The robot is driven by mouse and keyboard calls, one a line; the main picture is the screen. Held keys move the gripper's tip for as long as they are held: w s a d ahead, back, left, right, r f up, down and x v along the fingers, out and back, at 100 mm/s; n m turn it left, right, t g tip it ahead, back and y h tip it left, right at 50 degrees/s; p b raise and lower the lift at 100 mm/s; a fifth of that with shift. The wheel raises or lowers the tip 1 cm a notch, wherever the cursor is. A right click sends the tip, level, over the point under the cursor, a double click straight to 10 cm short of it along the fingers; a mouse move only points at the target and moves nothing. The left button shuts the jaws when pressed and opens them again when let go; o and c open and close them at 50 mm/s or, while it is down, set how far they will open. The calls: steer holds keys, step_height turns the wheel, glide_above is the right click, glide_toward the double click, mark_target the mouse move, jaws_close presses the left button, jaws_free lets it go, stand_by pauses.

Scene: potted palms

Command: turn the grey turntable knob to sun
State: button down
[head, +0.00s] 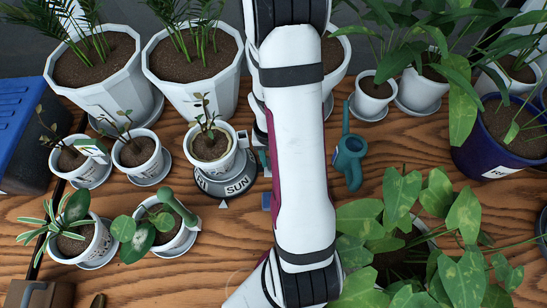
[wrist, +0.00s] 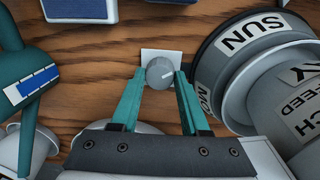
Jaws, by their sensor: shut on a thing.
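The grey knob (wrist: 160,72) sits on a small white plate (wrist: 148,56) on the wooden surface, with a pale pointer line on its face. The teal fingers of my gripper (wrist: 159,79) are shut on the knob, one on each side. The grey turntable (head: 212,197) stands left of my arm in the head view and carries a white pot with a small plant (head: 208,147). Its SUN label (head: 238,187) is close to the white triangle mark (head: 223,204) at the front, slightly right of it. The turntable also shows in the wrist view (wrist: 208,72). My arm hides the knob in the head view.
A teal watering can (head: 350,158) stands right of my arm. Several small potted plants, such as this white pot (head: 138,158), stand on saucers to the left. Large white palm pots (head: 195,75) stand behind. Broad-leaved plants (head: 400,225) crowd the front right.

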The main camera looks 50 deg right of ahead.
steer(key=m, duration=0.6)
steer(key=shift+m, duration=0.3)
stand_by(0.4)
steer(key=shift+c, duration=2)
jaws_free()
step_height(320, 180, up, 16)
steer(key=shift+w, duration=0.4)
steer(key=shift+f, duration=0.1)
